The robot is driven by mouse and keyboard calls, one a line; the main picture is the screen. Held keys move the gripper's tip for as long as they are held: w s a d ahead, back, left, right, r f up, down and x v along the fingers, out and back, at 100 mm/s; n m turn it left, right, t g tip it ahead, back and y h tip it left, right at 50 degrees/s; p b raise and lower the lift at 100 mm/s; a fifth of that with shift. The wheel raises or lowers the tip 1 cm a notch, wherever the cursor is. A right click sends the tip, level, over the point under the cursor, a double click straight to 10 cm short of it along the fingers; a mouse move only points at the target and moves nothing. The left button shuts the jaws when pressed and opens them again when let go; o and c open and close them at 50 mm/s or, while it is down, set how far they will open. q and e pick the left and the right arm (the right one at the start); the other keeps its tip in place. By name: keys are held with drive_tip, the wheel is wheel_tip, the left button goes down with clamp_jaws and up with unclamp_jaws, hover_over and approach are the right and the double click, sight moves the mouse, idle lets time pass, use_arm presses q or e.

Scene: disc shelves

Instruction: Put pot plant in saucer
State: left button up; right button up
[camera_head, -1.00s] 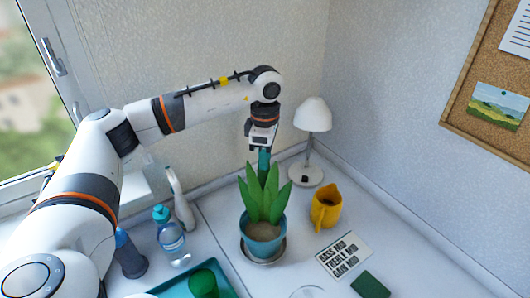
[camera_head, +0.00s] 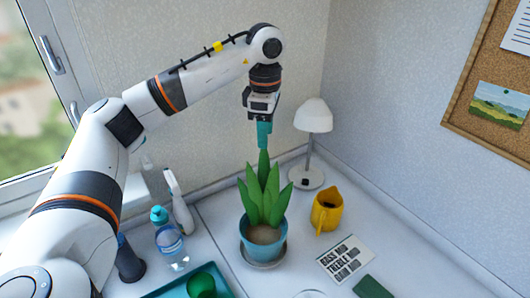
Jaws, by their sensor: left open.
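The pot plant (camera_head: 263,233) has tall green leaves in a teal pot and stands upright near the middle of the white surface. Its saucer (camera_head: 264,264) is a grey dish whose rim shows under and around the pot's base; the pot appears to sit in it. My left gripper (camera_head: 264,134), with teal fingers, points down above the plant's leaf tips and is apart from the pot. It is open and holds nothing. The tallest leaf overlaps the fingertips' lower end in the view. My right gripper is not in view.
A white lamp (camera_head: 312,117) and a yellow jug (camera_head: 327,208) stand right of the plant. A bottle (camera_head: 168,238), a white spray bottle (camera_head: 180,203) and a teal tray (camera_head: 170,291) with a green cup (camera_head: 201,285) are left. A printed card (camera_head: 345,259) lies front right.

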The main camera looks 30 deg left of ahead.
use_arm(q)
wheel_tip(320, 180, up, 5)
drive_tip(key=shift+f, duration=0.2)
idle(0.6)
